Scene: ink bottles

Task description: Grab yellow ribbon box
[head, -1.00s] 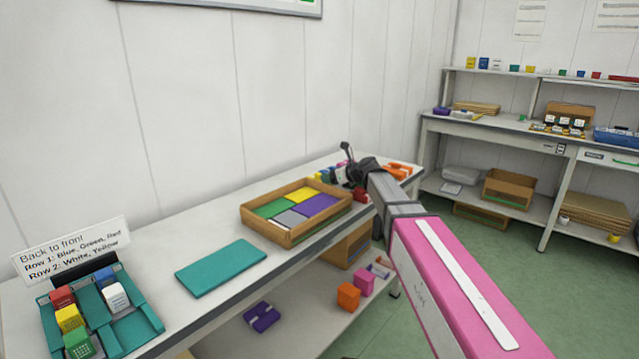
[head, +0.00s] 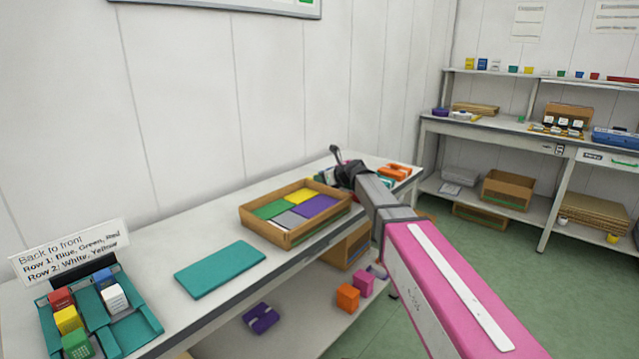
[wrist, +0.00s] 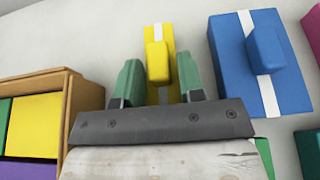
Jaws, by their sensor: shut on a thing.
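In the wrist view, the yellow ribbon box (wrist: 152,34) has a white ribbon stripe and a raised yellow part on the side facing me. It stands between the two green fingers of my gripper (wrist: 158,66), which is shut on it. The box's lower part is hidden by my gripper body. In the head view, my gripper (head: 350,170) is over the far part of the white table, and my arm hides most of what is there.
A blue ribbon box (wrist: 238,75) stands to the right of the yellow one in the wrist view. The wooden tray (head: 285,238) with coloured compartments is close on the left. A teal mat (head: 220,268) and a box rack (head: 125,330) lie nearer on the table.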

